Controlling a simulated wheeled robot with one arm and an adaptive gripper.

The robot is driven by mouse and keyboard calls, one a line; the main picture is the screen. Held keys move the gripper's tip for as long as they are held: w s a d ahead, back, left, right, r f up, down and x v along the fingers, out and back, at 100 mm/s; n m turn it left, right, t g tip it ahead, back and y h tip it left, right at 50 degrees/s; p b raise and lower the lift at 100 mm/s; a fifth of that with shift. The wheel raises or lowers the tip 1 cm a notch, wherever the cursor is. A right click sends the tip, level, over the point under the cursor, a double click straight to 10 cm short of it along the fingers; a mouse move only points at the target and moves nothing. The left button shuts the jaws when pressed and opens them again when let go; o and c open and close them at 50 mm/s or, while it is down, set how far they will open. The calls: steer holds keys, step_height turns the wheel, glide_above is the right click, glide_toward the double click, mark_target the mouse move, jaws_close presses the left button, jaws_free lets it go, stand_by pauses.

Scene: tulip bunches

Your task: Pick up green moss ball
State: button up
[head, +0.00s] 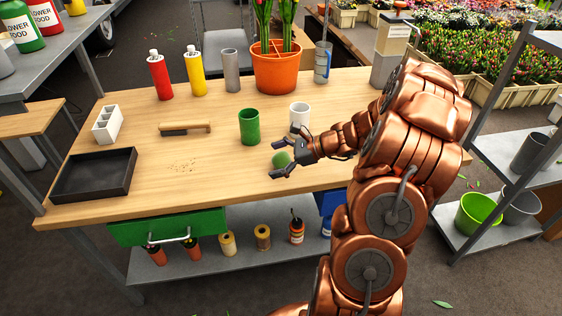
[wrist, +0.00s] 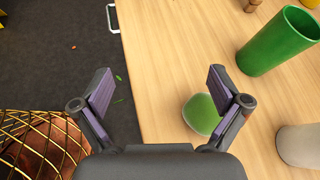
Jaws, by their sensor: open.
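The green moss ball (head: 281,158) sits on the wooden table, in front of the green cup in the head view. In the wrist view the moss ball (wrist: 201,114) shows low, right of centre, partly behind the right finger. My gripper (head: 276,158) is open and empty beside the ball in the head view. In the wrist view my gripper (wrist: 158,88) has its two fingers wide apart, with the ball near the right finger rather than midway between them. I cannot tell whether that finger touches the ball.
A green cup (head: 249,127) and a white cup (head: 299,117) stand close behind the ball. A brush (head: 185,128) and a dark tray (head: 95,175) lie to the left. An orange pot (head: 277,68) stands at the back.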

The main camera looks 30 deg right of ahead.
mark_target(281, 159)
steer(key=d+f+m+t, duration=0.1)
steer(key=d, duration=0.2)
steer(key=d+f+m+t+h, duration=0.1)
steer(key=d+f+m, duration=0.1)
steer(key=d, duration=0.2)
steer(key=d+f+m+h, duration=0.1)
steer(key=d+m, duration=0.1)
steer(key=d, duration=0.1)
steer(key=shift+d+f+t, duration=0.25)
steer(key=shift+f+t, duration=0.15)
steer(key=shift+x, duration=1.15)
steer(key=p+x, duration=0.1)
steer(key=x, duration=0.3)
steer(key=shift+w+a+p, duration=0.2)
steer(key=shift+a+p, duration=0.15)
steer(key=shift+a, duration=0.1)
steer(key=shift+w+a+f, duration=0.15)
steer(key=shift+w+a, duration=0.05)
steer(key=shift+w, duration=0.1)
steer(key=c, duration=1.2)
steer(key=shift+c, duration=0.2)
